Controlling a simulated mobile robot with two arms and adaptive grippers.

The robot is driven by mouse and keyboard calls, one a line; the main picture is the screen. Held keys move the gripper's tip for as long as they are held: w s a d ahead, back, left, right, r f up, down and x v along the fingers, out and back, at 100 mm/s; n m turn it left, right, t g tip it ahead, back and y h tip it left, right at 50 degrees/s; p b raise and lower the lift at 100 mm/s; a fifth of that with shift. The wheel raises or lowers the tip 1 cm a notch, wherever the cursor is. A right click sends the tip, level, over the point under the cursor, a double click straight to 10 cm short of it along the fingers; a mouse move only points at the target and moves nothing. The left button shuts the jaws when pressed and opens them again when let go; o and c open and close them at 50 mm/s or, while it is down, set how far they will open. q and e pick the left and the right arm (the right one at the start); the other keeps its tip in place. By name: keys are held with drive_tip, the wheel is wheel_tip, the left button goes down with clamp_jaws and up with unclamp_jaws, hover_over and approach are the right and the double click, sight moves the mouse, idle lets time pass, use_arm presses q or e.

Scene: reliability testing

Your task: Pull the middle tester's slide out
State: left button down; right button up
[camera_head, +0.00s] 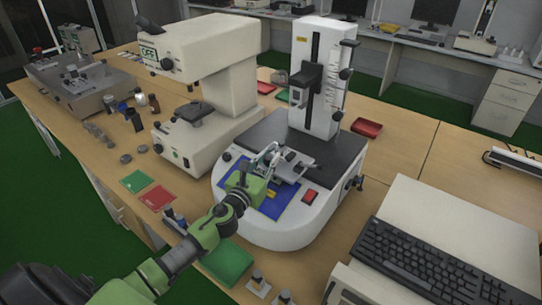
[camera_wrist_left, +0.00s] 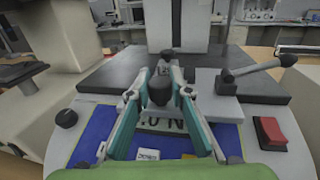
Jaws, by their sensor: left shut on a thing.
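The middle tester is a white machine (camera_head: 285,225) with a tall column and a dark top plate, at the centre of the head view. Its slide, a light grey plate (camera_head: 305,163), lies at the front of the dark plate; it also shows in the left wrist view (camera_wrist_left: 217,108). A black knob (camera_wrist_left: 185,91) stands at the front of the slide. My left gripper (camera_head: 270,152) reaches over the tester's front. In the left wrist view its teal fingers (camera_wrist_left: 161,78) are closed on the knob from both sides. My right gripper is not in view.
A cream tester (camera_head: 215,50) stands close on the left and a keyboard (camera_head: 420,258) on the right. A black lever (camera_wrist_left: 258,69) juts over the slide's right side. A red button (camera_wrist_left: 270,132) and blue mat (camera_wrist_left: 95,140) are in front.

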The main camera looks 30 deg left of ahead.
use_arm(q)
drive_tip(key=shift+w, duration=0.3)
drive_tip(key=c, duration=1.8)
unclamp_jaws()
drive_tip(key=shift+w+f, duration=0.1)
drive_tip(key=shift+w, duration=0.05)
drive_tip(key=s, duration=1.2)
drive_tip(key=shift+s+d, duration=0.2)
drive_tip(key=shift+d, duration=0.15)
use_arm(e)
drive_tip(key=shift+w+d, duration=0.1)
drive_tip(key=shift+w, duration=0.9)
